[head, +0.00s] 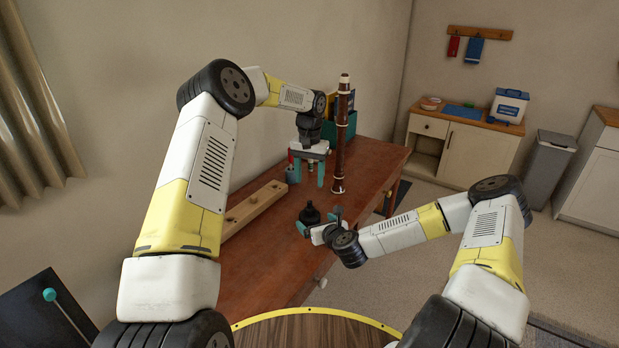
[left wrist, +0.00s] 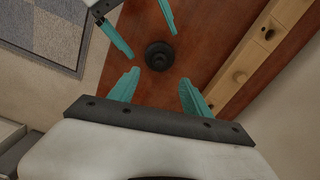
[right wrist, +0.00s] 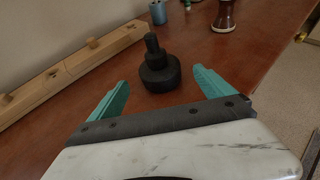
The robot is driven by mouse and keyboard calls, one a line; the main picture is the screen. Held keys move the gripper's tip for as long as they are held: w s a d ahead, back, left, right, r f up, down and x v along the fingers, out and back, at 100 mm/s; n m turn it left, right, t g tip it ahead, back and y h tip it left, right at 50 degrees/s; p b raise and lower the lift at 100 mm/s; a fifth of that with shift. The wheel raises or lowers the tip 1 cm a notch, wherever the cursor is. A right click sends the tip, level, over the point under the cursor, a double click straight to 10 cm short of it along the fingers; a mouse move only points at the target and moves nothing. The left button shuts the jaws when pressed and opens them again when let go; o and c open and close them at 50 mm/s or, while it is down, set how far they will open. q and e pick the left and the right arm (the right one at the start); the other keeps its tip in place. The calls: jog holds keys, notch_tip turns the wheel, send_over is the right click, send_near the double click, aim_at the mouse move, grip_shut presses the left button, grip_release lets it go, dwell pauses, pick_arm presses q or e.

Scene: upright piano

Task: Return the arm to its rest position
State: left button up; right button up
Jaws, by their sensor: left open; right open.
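My left gripper (head: 307,176) is open and empty, pointing down over the table (head: 372,165), just left of a tall dark woodwind-like instrument (head: 342,135). In the left wrist view its teal fingers (left wrist: 160,77) are spread. My right gripper (head: 319,219) is open, low over the table at a black stepped knob-like piece (head: 310,213). In the right wrist view the black piece (right wrist: 156,70) stands upright just beyond and between the spread fingers (right wrist: 160,77), which do not appear to grip it. The left wrist view also shows the black piece (left wrist: 159,56).
A long wooden block with pegs (head: 254,207) lies along the wall side of the table. A small grey cup (head: 293,172) and a teal holder (head: 346,128) stand farther back. A cabinet (head: 475,150) and grey bin (head: 548,168) are across the room. Floor lies open right of the table.

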jog(key=shift+v, duration=0.95)
